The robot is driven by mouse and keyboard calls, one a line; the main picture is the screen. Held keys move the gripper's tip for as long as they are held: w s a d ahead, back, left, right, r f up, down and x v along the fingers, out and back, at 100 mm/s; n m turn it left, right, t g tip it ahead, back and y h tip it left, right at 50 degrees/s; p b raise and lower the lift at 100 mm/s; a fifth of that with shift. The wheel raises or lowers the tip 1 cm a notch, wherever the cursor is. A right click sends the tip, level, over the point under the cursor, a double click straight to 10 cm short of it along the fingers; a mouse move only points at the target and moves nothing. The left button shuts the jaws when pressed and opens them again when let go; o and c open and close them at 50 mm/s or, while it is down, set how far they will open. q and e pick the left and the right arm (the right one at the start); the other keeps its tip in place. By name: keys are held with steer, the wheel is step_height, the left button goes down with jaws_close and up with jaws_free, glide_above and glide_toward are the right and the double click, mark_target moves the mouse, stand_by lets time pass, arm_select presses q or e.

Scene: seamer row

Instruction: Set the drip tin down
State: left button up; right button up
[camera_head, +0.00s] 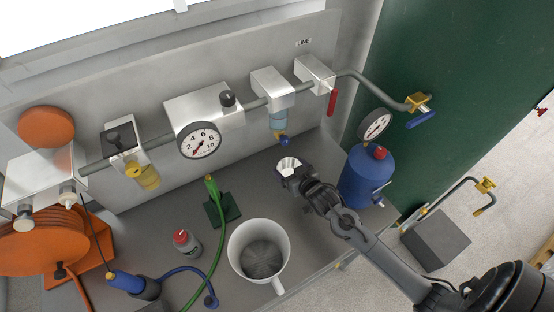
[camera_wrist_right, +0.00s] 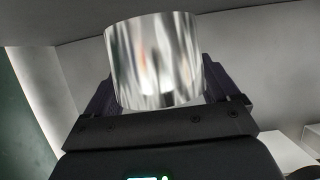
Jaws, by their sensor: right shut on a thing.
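The drip tin (camera_head: 286,165) is a small shiny metal cup, seen from above in the head view with its open top up. My right gripper (camera_head: 291,175) is shut on it, and the tin is below the filter bowl on the pipe. In the right wrist view the tin (camera_wrist_right: 153,60) stands upright between the dark fingers of my gripper (camera_wrist_right: 160,92). Whether its base touches the bench (camera_head: 235,170) cannot be told. My left gripper is not in view.
A white bucket (camera_head: 238,236) and a red-capped bottle (camera_head: 184,242) stand on the bench left of my right arm. A blue cylinder (camera_head: 369,177) with a gauge stands close right of it. A blue-tipped valve (camera_head: 281,139) hangs just above the tin. Hoses lie at the front left.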

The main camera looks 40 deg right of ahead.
steer(key=w, duration=0.2)
steer(key=w+d, duration=0.1)
steer(key=w, duration=0.4)
steer(key=shift+w+d+b, duration=0.15)
steer(key=shift+w+b, duration=0.15)
steer(key=shift+w, duration=0.1)
steer(key=shift+f+b, duration=0.35)
steer(key=shift+f, duration=1.4)
steer(key=o, duration=0.9)
steer(key=shift+f, duration=0.15)
steer(key=shift+s+r, duration=0.35)
steer(key=shift+s, duration=0.1)
steer(key=p+v, duration=0.2)
steer(key=v, duration=0.9)
